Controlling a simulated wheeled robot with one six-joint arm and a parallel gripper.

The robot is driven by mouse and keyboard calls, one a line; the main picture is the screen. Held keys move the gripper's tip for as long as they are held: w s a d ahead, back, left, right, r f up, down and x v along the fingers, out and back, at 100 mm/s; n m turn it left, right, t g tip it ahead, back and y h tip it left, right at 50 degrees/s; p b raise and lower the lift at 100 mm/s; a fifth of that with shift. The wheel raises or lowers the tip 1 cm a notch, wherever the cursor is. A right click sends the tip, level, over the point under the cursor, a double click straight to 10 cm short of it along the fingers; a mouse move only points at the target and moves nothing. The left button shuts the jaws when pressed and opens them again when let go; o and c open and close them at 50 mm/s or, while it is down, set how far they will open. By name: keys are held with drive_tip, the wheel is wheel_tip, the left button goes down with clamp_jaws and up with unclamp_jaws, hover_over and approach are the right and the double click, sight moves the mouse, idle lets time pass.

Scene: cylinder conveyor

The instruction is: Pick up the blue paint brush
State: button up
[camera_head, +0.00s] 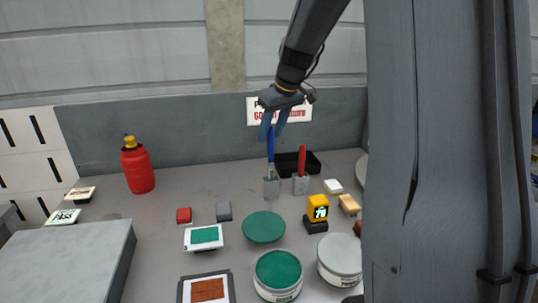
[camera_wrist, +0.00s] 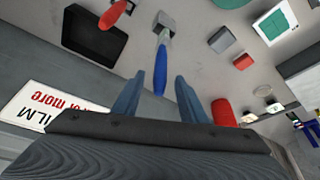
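The blue paint brush (camera_head: 270,146) stands upright, bristle end down, in a small grey holder (camera_head: 271,187) on the table. Its blue handle (camera_wrist: 160,72) points toward my gripper in the wrist view. My gripper (camera_head: 272,128) is above the brush, with its fingers apart around or beside the top of the handle. In the wrist view the two blue fingers (camera_wrist: 152,92) are open, and the handle end shows between them. I cannot tell whether either finger touches it.
A red-handled brush (camera_head: 302,160) stands in a second holder just right. A black tray (camera_head: 286,164) lies behind. A yellow device (camera_head: 317,210), green lid (camera_head: 263,227) and paint cans (camera_head: 278,274) are nearer. A red bottle (camera_head: 138,168) stands left. A wall is behind the table.

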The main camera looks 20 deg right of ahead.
sight(271, 153)
drive_tip(key=x, duration=0.2)
drive_tip(key=p+x, duration=0.1)
drive_tip(key=x, duration=0.1)
drive_tip(key=s+p+x, duration=0.1)
drive_tip(key=x, duration=0.1)
drive_tip(key=shift+w+d+f, duration=0.1)
drive_tip(key=shift+w+f, duration=0.1)
drive_tip(key=shift+f, duration=0.3)
clamp_jaws()
